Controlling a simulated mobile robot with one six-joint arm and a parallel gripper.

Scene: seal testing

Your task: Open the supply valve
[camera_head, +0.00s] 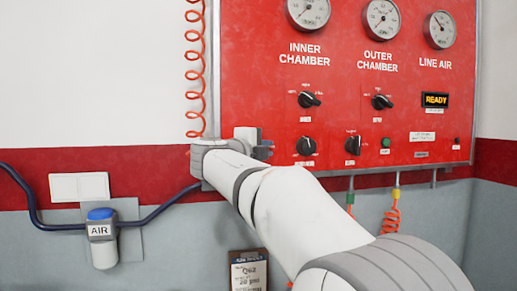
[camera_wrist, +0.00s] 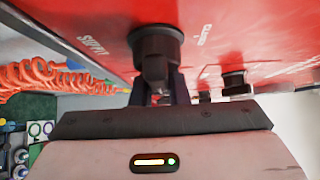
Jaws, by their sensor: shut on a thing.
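A black round knob (camera_wrist: 155,42) stands on the red panel in the wrist view, with small white lettering on either side that I cannot read for sure. I take it to be the supply valve. My gripper (camera_wrist: 163,88) is shut on the knob's grip, with a dark finger on each side of it. In the head view my gripper (camera_head: 262,148) is at the lower left of the red panel (camera_head: 250,60). My wrist and gripper hide the knob there.
Other black knobs (camera_head: 306,146) sit to the right on the panel, below several gauges (camera_head: 383,18). A coiled orange hose (camera_head: 194,70) hangs at the panel's left edge. An AIR unit (camera_head: 102,238) is on the wall at the lower left. A clipboard (camera_head: 248,272) hangs below.

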